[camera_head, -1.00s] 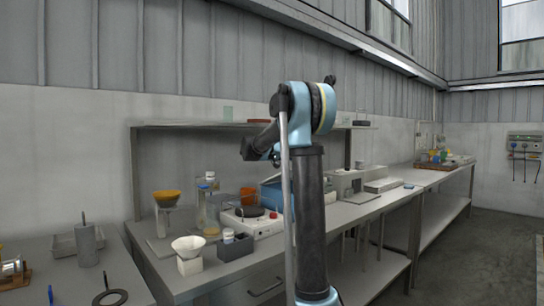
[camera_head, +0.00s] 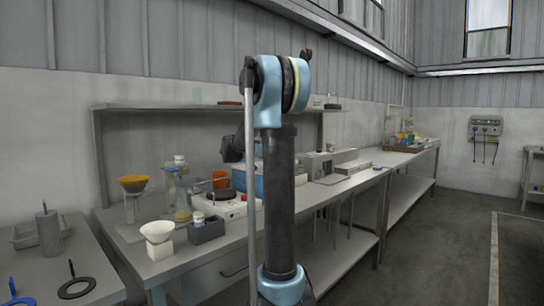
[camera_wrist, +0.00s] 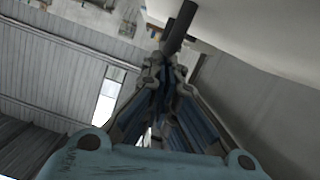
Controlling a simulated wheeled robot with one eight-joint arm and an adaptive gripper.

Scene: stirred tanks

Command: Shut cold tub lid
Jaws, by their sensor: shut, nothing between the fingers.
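The cold tub is probably the blue box (camera_head: 258,186) on the long bench, seen in the head view. My arm column and a grey rod cover much of it. The lid's position cannot be made out behind my arm. My gripper (camera_wrist: 163,68) is shut and empty in the wrist view. Its fingers meet near a dark rod (camera_wrist: 180,27) that I cannot identify. The tub is not recognisable in the wrist view. My gripper cannot be made out clearly in the head view, so its distance to the tub cannot be told.
A shelf (camera_head: 205,106) runs above the bench. Open floor (camera_head: 440,245) lies to the right.

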